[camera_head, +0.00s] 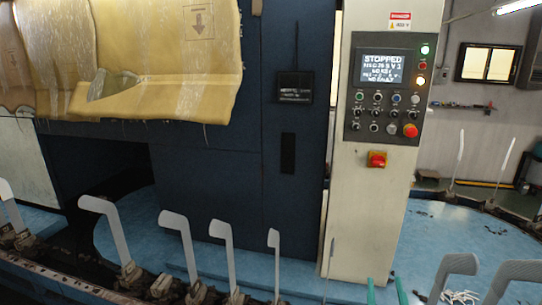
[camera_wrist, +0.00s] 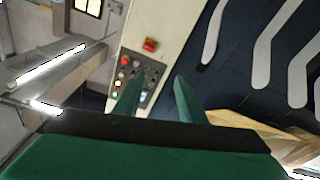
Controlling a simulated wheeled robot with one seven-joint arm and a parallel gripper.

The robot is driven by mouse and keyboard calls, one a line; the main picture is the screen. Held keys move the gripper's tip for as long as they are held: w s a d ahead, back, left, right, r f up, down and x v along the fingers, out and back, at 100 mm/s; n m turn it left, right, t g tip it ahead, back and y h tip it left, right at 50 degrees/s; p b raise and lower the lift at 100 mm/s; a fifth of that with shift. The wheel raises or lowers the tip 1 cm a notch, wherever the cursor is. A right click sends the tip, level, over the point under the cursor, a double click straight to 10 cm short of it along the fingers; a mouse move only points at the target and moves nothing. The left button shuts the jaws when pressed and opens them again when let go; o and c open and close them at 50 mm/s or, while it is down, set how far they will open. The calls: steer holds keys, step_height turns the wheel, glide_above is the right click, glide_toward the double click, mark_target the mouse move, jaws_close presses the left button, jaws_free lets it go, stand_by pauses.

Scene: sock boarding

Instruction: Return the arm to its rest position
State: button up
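My gripper (camera_head: 386,287) shows only as two green fingertips at the bottom edge of the head view, in front of the base of the control cabinet. In the wrist view my gripper (camera_wrist: 157,97) has its two green fingers spread apart, with nothing held between them. The control panel (camera_wrist: 136,80) shows behind the fingers, some way off. The rest of my arm is out of the head view.
Several upright white sock boards (camera_head: 180,240) stand along the machine's front rail, some at right (camera_head: 455,270). The beige control cabinet (camera_head: 372,205) has a screen (camera_head: 388,68) reading STOPPED and a red button (camera_head: 410,130). A yellow cover (camera_head: 165,60) hangs upper left.

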steer(key=s+a+f+m+g, duration=0.1)
steer(key=s+a+f+m, duration=0.1)
steer(key=s+a+f, duration=0.7)
steer(key=s+a+f+m+g, duration=0.1)
steer(key=s+a+f, duration=0.1)
steer(key=a+f, duration=0.8)
steer(key=s+a+f+n+y, duration=0.1)
steer(key=s+a+f, duration=0.1)
steer(key=s, duration=0.5)
steer(key=s+a+f+g+y, duration=0.1)
steer(key=s+a+f+y, duration=0.1)
steer(key=s, duration=0.6)
steer(key=s+a+f+n+y, duration=0.1)
steer(key=s+f, duration=0.3)
steer(key=s, duration=0.4)
steer(key=shift+a+n+g, duration=0.3)
steer(key=shift+a, duration=0.2)
